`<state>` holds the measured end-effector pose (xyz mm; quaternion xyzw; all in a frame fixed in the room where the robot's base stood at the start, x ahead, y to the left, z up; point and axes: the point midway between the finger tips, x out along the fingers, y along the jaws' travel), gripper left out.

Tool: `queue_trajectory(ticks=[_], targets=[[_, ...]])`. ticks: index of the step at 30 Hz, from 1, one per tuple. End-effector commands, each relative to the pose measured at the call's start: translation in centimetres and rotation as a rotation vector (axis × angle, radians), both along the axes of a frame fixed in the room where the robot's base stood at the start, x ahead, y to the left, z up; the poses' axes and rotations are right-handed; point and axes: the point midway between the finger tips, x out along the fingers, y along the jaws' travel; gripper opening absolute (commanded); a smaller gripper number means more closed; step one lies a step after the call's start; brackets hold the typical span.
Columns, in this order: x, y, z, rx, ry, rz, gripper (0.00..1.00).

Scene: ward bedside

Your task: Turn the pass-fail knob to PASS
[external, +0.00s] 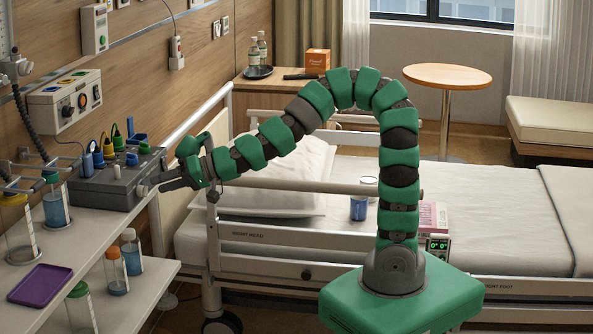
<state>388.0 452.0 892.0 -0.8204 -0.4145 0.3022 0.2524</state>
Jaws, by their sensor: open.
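A grey box (92,186) with several coloured plugs on top stands on the white shelf at the left. My gripper (153,187) is at the box's right-hand end, with its fingers open around or just in front of a small pale round part (141,190) there. This part may be the pass-fail knob; its marking is too small to read, and I cannot tell whether the fingers touch it.
The bed rail (290,238) runs under my arm.

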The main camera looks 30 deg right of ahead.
Motion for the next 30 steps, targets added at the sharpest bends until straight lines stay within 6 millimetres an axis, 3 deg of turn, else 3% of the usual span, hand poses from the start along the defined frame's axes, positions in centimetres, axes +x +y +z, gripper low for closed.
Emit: queue_trajectory(ticks=[9, 26, 30], targets=[[-1.5, -2.8, 0.9, 0.001, -0.002, -0.001, 0.47], [-1.9, -3.3, 1.0, -0.001, 0.000, -0.001, 0.47], [-1.0, -3.9, 1.5, -0.006, -0.012, -0.014, 0.47]])
